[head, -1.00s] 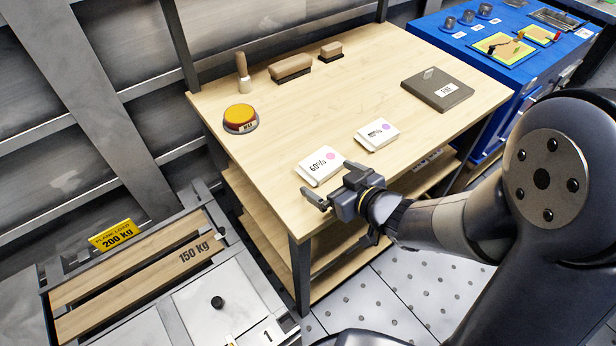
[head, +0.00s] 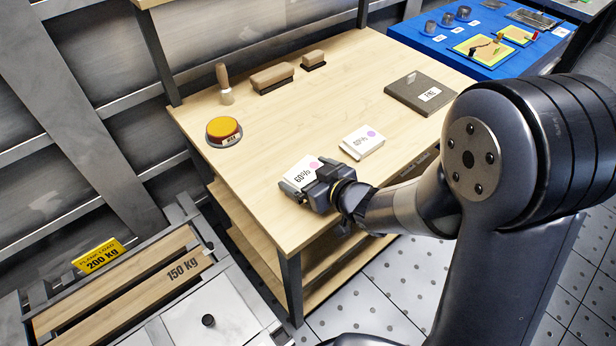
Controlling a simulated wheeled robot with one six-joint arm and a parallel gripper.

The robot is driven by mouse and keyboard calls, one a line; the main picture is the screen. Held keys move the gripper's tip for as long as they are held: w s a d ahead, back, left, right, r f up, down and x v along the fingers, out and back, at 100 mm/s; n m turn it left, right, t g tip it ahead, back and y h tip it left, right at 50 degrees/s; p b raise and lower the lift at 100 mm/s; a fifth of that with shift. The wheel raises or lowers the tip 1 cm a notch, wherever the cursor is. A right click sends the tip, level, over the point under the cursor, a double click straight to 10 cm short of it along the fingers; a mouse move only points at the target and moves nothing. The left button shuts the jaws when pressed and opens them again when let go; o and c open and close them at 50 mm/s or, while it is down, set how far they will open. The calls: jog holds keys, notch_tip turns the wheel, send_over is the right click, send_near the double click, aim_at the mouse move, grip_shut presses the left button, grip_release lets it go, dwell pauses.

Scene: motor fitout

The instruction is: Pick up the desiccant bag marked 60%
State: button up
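The desiccant bag marked 60% (head: 304,168) is a small white packet with a pink dot, lying near the front edge of the wooden table. My gripper (head: 296,190) is at the bag's near side, with its fingers apart and reaching to the bag's near end. The gripper body hides part of the bag, and I cannot tell whether the fingers touch it. A second white packet with a purple dot (head: 362,142) lies to the right of the bag; its mark is too small to read surely.
A blue bench (head: 440,55) adjoins at the back right. The table's middle is clear.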

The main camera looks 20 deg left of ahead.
jog(key=c, duration=0.8)
jog(key=shift+c, duration=0.2)
